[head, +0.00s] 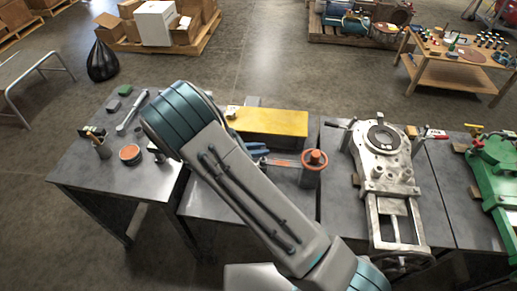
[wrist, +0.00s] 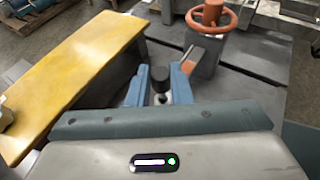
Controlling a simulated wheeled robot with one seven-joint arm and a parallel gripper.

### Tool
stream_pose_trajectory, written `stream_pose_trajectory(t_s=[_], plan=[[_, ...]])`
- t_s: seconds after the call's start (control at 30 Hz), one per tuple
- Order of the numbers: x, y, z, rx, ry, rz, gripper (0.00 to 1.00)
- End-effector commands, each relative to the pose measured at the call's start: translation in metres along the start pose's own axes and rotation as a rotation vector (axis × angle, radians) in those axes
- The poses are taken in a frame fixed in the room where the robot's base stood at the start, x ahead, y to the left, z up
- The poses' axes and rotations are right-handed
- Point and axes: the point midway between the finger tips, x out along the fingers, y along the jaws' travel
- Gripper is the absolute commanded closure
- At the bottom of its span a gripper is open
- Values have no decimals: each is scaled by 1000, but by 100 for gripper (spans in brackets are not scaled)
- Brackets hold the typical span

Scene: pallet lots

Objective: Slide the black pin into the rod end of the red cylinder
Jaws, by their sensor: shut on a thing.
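My gripper (wrist: 160,88) has blue fingers closed around a black pin (wrist: 160,75), whose dark round head stands up between them. A silvery part shows just below the head; the pin's lower end is hidden. In the head view, my gripper (head: 256,149) is mostly hidden behind my arm, by the yellow block. A narrow orange-red piece (wrist: 193,57), perhaps part of the red cylinder, lies just beyond the right finger; it also shows in the head view (head: 281,162). The rod end cannot be made out, so I cannot tell whether the pin touches it.
A long yellow block (wrist: 70,75) lies left of my gripper. A grey post with an orange handwheel (wrist: 212,18) stands beyond at right; the handwheel also shows in the head view (head: 315,158). A grey metal casting (head: 382,165) stands farther right on the bench.

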Motion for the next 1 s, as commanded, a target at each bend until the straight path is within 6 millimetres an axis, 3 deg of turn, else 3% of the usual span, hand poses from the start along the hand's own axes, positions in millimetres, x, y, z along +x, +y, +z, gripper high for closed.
stream_pose_trajectory(t_s=[0.63,1.0], plan=[[6,0,-16,1,0,0,100],[2,0,-6,0,0,0,100]])
